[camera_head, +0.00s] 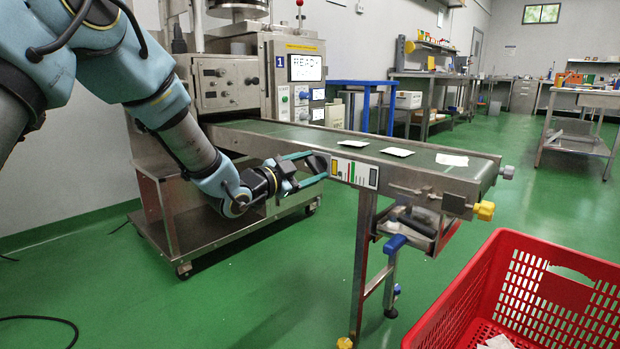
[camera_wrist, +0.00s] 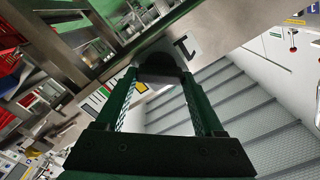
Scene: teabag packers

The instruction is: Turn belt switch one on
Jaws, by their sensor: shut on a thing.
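My gripper (camera_head: 317,164) is at the side of the conveyor (camera_head: 275,128), left of a small label panel (camera_head: 354,172) with coloured marks. In the wrist view its two fingers (camera_wrist: 160,74) are closed on a dark rounded thing, which I take as belt switch one (camera_wrist: 160,62). A white plate marked "1" (camera_wrist: 189,46) sits right beside it on the metal side.
Several flat white packets (camera_head: 397,152) lie on the green belt. The packing machine (camera_head: 225,85) has a screen reading "READY" (camera_head: 306,67). A red crate (camera_head: 462,285) stands at front right. Green floor is open below.

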